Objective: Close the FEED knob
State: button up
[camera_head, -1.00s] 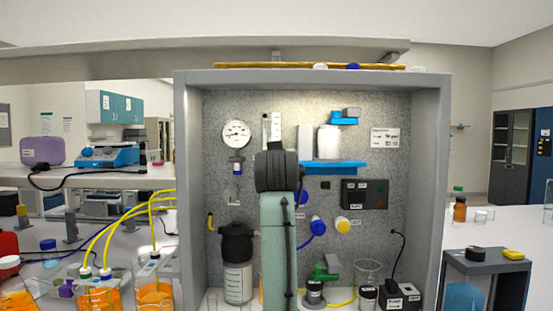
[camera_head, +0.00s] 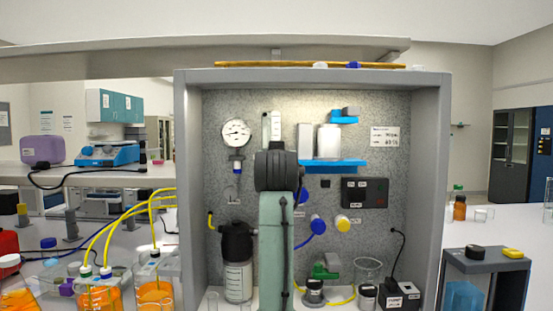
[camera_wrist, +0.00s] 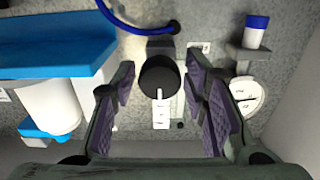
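In the wrist view a round black knob (camera_wrist: 158,76) with a white pointer line sits on a dark block on the speckled panel. I take it for the FEED knob, but no readable label confirms this. My gripper (camera_wrist: 162,97) is open, with one dark padded finger on each side of the knob. There are gaps between the pads and the knob; I see no contact. A small white scale or label strip shows just below the knob. In the head view my arm hides the knob and the gripper.
In the wrist view a blue shelf (camera_wrist: 60,60) with a white container (camera_wrist: 52,106) is at left, a gauge (camera_wrist: 246,97) at right, and a blue tube (camera_wrist: 125,18) at the top. In the head view blue (camera_head: 317,225) and yellow (camera_head: 342,223) knobs sit right of my arm.

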jog(key=shift+o, duration=0.9)
jog(key=shift+r, duration=0.1)
jog(key=s, duration=1.2)
jog(key=shift+s, duration=0.15)
